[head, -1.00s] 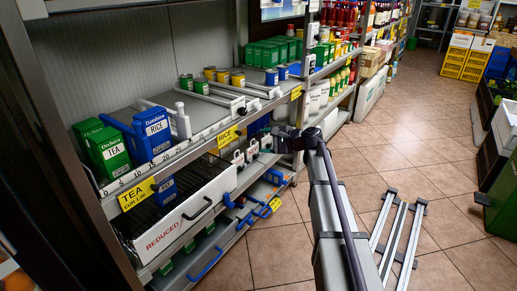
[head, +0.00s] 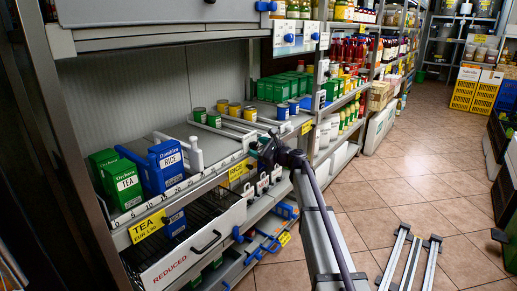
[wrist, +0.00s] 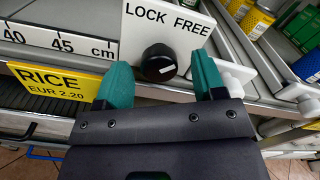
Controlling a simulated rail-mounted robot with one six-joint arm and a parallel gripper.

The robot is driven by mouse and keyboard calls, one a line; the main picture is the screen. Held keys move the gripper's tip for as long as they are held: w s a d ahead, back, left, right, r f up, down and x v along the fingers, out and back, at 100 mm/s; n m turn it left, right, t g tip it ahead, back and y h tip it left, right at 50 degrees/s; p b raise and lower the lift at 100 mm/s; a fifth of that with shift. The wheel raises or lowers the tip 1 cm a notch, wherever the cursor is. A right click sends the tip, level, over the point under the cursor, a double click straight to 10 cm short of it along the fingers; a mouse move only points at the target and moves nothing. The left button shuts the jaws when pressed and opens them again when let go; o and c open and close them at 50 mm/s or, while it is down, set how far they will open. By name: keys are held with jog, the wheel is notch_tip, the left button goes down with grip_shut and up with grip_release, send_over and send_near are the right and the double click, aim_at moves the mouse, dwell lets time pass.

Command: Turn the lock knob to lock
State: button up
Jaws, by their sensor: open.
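The lock knob (wrist: 158,62) is round and black with a white mark on the lower right of its face. It sits on a white plate (wrist: 133,38) printed LOCK at left and FREE at right. My gripper (wrist: 162,76) is open, with one teal finger to each side of the knob's lower part in the wrist view. I see gaps between fingers and knob; whether the tips reach around it in depth I cannot tell. In the head view my gripper (head: 267,150) is at the shelf front, and the knob is not distinguishable there.
A ruler strip (wrist: 58,40) and a yellow RICE tag (wrist: 55,88) are left of the plate. A white slider piece (wrist: 222,76) lies close behind the right finger. Cans (wrist: 256,22) stand on the shelf. A REDUCED drawer (head: 190,252) protrudes below.

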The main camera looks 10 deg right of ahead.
jog(key=shift+c, duration=0.3)
jog(key=c, duration=0.9)
jog(key=shift+o, duration=0.2)
jog(key=shift+n, duration=0.5)
jog(key=n, duration=0.3)
jog(key=shift+n, duration=0.4)
jog(key=n, duration=0.4)
jog(key=shift+n, duration=0.3)
jog(key=n, duration=0.8)
jog(key=shift+n, duration=0.3)
